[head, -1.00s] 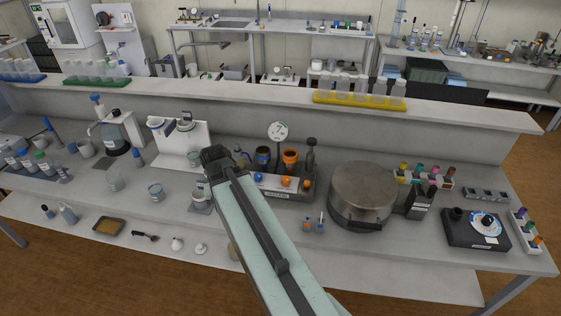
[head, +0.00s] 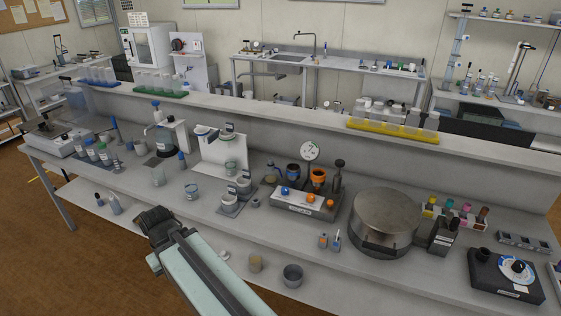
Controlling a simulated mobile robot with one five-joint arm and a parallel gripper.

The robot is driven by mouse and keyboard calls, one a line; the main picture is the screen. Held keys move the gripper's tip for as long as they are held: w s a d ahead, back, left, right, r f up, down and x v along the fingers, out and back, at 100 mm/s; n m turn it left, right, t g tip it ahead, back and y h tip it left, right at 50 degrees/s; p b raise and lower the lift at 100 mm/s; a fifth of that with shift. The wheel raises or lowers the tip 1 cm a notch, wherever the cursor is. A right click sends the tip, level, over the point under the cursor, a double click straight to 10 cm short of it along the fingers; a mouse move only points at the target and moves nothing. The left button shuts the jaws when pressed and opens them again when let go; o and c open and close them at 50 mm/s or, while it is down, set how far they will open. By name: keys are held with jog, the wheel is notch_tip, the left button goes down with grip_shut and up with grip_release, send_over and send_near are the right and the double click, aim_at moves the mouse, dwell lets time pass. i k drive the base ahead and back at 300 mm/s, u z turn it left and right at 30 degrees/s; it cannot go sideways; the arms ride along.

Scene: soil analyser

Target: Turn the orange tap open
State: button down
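A grey device (head: 290,208) with a round white gauge (head: 310,150) stands on the bench, right of centre. An orange knob (head: 310,197) sits on its front beside a blue knob (head: 284,190). A smaller orange knob (head: 329,203) is at its right end. An orange-rimmed cup (head: 318,175) stands behind them. I cannot tell which orange part is the tap or how it is turned. My gripper (head: 153,220) is at the lower left, over the bench's front, well apart from the device. Its fingers are seen from behind, so their opening is hidden.
A large metal drum (head: 385,222) stands right of the device. White stands with cups (head: 235,190) are to its left. Small orange and blue bottles (head: 323,240) and a grey cup (head: 292,275) are in front. A raised shelf (head: 270,116) runs behind.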

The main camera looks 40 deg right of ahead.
aim_at(310, 196)
jog(key=u, duration=1.5)
jog(key=i, duration=1)
jog(key=z, duration=3.25)
jog(key=i, duration=1.45)
jog(key=z, duration=0.05)
jog(key=k, duration=0.45)
jog(key=z, duration=0.15)
